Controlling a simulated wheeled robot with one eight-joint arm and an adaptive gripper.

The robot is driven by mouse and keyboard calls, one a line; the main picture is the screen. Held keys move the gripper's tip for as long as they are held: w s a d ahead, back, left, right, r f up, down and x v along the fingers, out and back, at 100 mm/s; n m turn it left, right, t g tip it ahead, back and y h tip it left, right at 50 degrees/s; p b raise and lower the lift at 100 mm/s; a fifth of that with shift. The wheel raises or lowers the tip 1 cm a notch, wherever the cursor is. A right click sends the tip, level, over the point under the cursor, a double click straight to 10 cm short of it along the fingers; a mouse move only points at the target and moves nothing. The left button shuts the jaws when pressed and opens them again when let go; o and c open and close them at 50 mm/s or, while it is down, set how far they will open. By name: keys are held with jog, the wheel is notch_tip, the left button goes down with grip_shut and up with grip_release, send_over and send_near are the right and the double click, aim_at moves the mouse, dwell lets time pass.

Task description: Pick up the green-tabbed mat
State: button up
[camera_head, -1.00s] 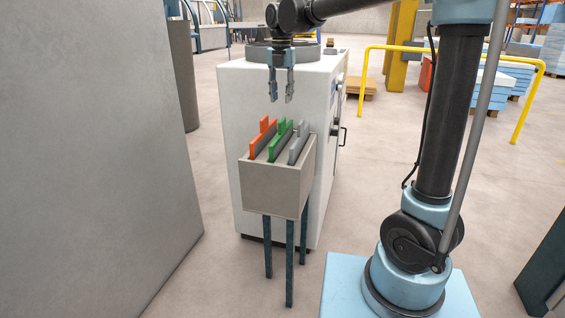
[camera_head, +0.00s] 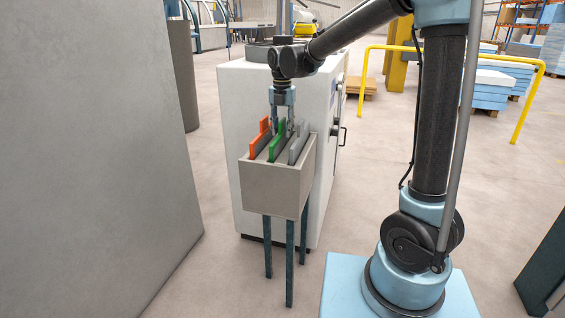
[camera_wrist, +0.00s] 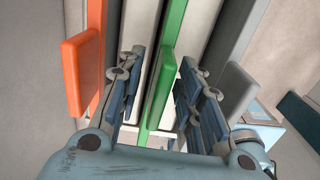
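The green-tabbed mat (camera_head: 277,145) stands upright in the middle slot of a grey box, between an orange-tabbed mat (camera_head: 260,138) and a grey-tabbed mat (camera_head: 298,145). My gripper (camera_head: 281,130) points down over the box, low at the green tab. In the wrist view the green tab (camera_wrist: 160,95) stands between the two fingers of my gripper (camera_wrist: 161,95). A gap shows between the tab and each finger, so the gripper is open around it. The orange tab (camera_wrist: 82,70) is left of the fingers and the grey tab (camera_wrist: 236,92) is right of them.
The grey box (camera_head: 272,188) stands on dark legs. A white cabinet (camera_head: 240,95) is close behind it. A large grey block (camera_head: 90,150) fills the left side. A yellow rail (camera_head: 450,52) stands at the back right. Floor is clear between the block and the box.

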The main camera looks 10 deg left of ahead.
jog(key=shift+f, duration=1)
grip_shut()
notch_tip(320, 180, up, 28)
jog(key=shift+s, duration=0.1)
dwell(0.3)
